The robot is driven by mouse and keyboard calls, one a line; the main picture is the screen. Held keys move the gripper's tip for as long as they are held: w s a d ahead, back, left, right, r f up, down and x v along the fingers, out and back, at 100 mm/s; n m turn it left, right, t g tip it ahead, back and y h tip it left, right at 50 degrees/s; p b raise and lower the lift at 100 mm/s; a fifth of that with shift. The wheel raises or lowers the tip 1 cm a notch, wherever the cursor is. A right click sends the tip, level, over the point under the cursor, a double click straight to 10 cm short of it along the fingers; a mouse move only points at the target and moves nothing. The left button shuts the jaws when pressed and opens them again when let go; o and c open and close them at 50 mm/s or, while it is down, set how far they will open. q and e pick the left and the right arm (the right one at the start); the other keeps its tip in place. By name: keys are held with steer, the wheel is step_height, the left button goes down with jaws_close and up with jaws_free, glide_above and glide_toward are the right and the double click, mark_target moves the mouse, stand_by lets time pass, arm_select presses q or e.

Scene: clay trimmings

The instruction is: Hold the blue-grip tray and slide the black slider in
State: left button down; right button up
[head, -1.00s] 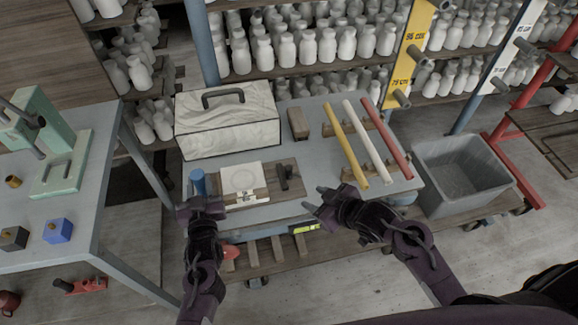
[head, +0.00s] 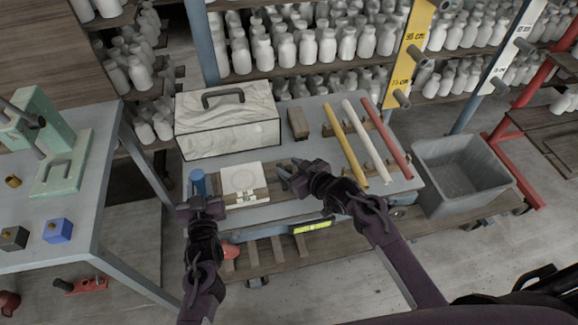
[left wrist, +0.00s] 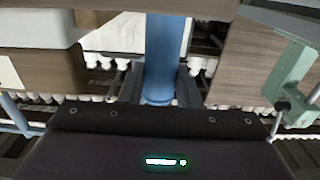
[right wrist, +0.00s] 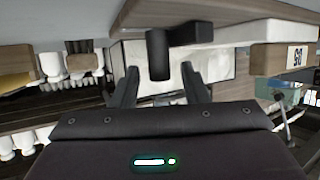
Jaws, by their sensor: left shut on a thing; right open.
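The blue grip (head: 198,181) stands upright at the left end of the wooden tray (head: 271,174), which carries a white plate (head: 241,180). My left gripper (head: 201,204) is shut on the blue grip. The grip also shows between its fingers in the left wrist view (left wrist: 163,60). My right gripper (head: 285,176) is open at the tray's right side. The black slider (right wrist: 158,54) shows between and just beyond its spread fingers in the right wrist view, with gaps on both sides.
A marbled box (head: 228,125) with a dark handle stands behind the tray. A small wooden block (head: 298,123) is beside it. Yellow (head: 345,145), white and red rods lie on racks to the right. A grey bin (head: 462,172) stands beyond the table's right edge.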

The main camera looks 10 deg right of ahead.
arm_select(q)
steer(key=shift+s+f, duration=0.15)
steer(key=shift+f, duration=0.2)
arm_select(e)
steer(key=shift+w+a+f, duration=0.15)
steer(key=shift+w+a, duration=0.05)
steer(key=shift+w, duration=0.15)
jaws_close()
steer(key=shift+a, duration=2.15)
jaws_free()
steer(key=shift+s+d, duration=0.1)
arm_select(q)
steer(key=shift+r, duration=0.15)
arm_select(e)
steer(key=v, duration=1.2)
